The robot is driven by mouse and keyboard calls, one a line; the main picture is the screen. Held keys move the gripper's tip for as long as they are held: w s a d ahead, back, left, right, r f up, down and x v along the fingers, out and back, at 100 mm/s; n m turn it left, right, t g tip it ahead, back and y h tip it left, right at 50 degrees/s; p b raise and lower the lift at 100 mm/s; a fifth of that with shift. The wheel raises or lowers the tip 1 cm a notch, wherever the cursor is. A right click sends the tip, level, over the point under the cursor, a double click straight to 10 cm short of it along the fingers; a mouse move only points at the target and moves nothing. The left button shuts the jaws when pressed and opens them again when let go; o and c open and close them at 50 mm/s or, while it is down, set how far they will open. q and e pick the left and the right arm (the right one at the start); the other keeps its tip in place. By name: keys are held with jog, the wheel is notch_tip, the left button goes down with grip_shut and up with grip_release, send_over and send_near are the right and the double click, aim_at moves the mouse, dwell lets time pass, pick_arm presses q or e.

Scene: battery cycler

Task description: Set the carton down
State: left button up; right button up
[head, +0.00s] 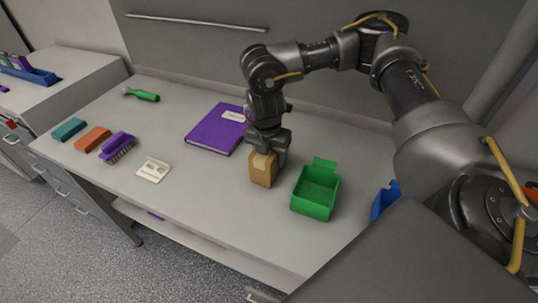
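A small brown carton (262,171) stands upright at the middle of the grey table (215,190), just left of a green open bin. My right gripper (268,152) points down over it, with its fingers at the carton's top. The gripper appears closed around the upper part of the carton. The carton's base looks at or very near the table top; I cannot tell whether it touches. My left gripper is not in view.
A green bin (316,190) stands close right of the carton, and a blue bin (384,200) farther right. A purple binder (216,129) lies behind left. A white card (153,170), purple brush (117,147), orange block (92,139) and teal block (69,129) lie left. Table between is clear.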

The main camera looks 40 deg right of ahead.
jog(key=shift+f, duration=0.25)
jog(key=o, duration=1.5)
jog(key=shift+f, duration=0.15)
jog(key=r, duration=0.4)
jog(key=a+r, duration=0.1)
jog(key=r, duration=0.7)
jog(key=shift+s+a+r+b, duration=0.15)
jog(key=shift+s+b, duration=0.25)
